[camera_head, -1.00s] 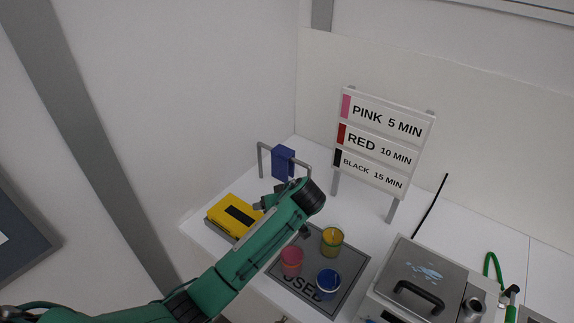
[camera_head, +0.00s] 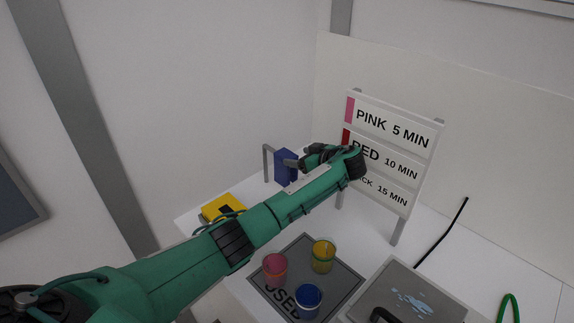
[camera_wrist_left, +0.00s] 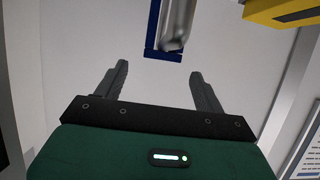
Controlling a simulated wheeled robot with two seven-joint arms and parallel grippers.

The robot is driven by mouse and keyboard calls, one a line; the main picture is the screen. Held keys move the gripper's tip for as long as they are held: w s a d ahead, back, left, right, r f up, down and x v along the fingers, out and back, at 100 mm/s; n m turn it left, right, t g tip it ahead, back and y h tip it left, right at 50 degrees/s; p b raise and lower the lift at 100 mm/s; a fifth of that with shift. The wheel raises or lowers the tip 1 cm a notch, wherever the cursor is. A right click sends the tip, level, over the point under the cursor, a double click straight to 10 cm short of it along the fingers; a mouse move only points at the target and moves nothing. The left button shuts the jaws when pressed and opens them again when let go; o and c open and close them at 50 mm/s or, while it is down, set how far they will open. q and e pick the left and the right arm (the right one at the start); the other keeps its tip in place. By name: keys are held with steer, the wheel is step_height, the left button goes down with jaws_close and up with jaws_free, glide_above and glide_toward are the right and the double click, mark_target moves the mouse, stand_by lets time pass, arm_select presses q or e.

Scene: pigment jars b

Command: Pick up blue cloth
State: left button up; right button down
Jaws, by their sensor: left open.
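The blue cloth (camera_head: 284,167) hangs over a grey rail (camera_head: 267,160) at the back left of the white table. My left gripper (camera_head: 296,160) is beside the cloth, at its right in the head view, and its arm hides part of the rail. In the left wrist view the two fingers (camera_wrist_left: 160,78) are spread with nothing between them. There the blue cloth (camera_wrist_left: 149,48) shows at the top, beyond the fingertips, with the rounded grey rail (camera_wrist_left: 178,22) in front of it. My right gripper is out of view.
A yellow box (camera_head: 222,207) lies left of my arm. Pink (camera_head: 274,268), yellow (camera_head: 323,256) and blue (camera_head: 308,300) jars stand on a grey mat (camera_head: 346,290) marked USED. A sign (camera_head: 394,150) stands behind my gripper. A metal lidded box (camera_head: 420,295) is front right.

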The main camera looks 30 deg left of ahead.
mark_target(288, 155)
arm_select(q)
steer(key=shift+w+a+f, duration=0.15)
steer(key=shift+w+a, duration=0.05)
steer(key=shift+a, duration=0.4)
steer(key=shift+w+a+f, duration=0.15)
steer(key=shift+a+f, duration=0.1)
steer(key=shift+a, duration=0.1)
steer(key=shift+a+p, duration=0.2)
steer(key=shift+p, duration=0.35)
steer(key=p+x, duration=0.2)
steer(key=x, duration=0.2)
steer(key=shift+f, duration=0.15)
steer(key=shift+a+f+p, duration=0.15)
steer(key=shift+a+p, duration=0.05)
steer(key=shift+p, duration=0.1)
steer(key=shift+f, duration=0.1)
steer(key=c, duration=1)
steer(key=shift+c, duration=0.4)
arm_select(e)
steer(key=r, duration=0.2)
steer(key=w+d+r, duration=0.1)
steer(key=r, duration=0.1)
